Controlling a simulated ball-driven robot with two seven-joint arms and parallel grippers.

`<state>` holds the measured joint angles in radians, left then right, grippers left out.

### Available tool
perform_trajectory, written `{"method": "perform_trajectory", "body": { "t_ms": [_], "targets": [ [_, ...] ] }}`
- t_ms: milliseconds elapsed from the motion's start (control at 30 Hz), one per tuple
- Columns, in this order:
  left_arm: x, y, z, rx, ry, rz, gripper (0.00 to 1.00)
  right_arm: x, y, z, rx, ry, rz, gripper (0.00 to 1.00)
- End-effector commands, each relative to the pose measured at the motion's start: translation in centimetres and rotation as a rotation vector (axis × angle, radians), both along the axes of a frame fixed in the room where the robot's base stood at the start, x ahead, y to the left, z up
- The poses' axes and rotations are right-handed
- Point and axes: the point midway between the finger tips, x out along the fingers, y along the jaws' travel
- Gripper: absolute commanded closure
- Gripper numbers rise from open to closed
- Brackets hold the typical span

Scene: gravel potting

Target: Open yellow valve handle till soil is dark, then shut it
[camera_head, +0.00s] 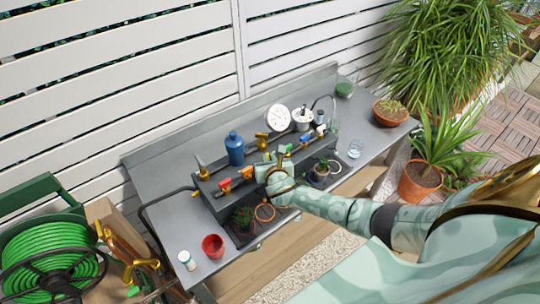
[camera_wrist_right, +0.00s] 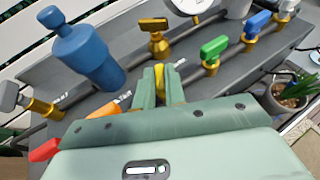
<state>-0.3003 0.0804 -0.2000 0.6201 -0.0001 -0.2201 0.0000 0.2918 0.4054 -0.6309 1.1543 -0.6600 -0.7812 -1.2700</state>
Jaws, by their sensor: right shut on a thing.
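My right gripper (camera_head: 268,166) reaches over the row of valves on the bench. In the right wrist view its two fingers (camera_wrist_right: 159,88) are closed on the yellow valve handle (camera_wrist_right: 159,72), a narrow strip of which shows between them. The rest of the handle and its valve body are hidden by the fingers. The soil is too small to judge as dark or light. My left gripper is not in view.
Red (camera_head: 224,184), orange (camera_wrist_right: 124,100), green (camera_wrist_right: 214,47) and blue (camera_wrist_right: 257,22) handles flank the yellow one. A blue bottle (camera_head: 235,150), a white dial (camera_head: 278,118) and a brass valve (camera_wrist_right: 156,42) stand behind. A red cup (camera_head: 213,246) is at the bench's front left.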

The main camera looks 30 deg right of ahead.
Motion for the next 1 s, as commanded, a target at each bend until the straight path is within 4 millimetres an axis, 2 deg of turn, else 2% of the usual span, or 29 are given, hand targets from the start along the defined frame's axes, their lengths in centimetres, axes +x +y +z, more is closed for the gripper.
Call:
{"method": "perform_trajectory", "body": {
  "t_ms": [433,1000],
  "targets": [
    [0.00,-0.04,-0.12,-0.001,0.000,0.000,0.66,0.24,0.48,-0.11,0.001,0.000,-0.286,1.00],
    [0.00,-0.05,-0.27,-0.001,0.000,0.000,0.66,0.30,0.41,-0.03,-0.001,-0.001,-0.359,1.00]
  ]
}}
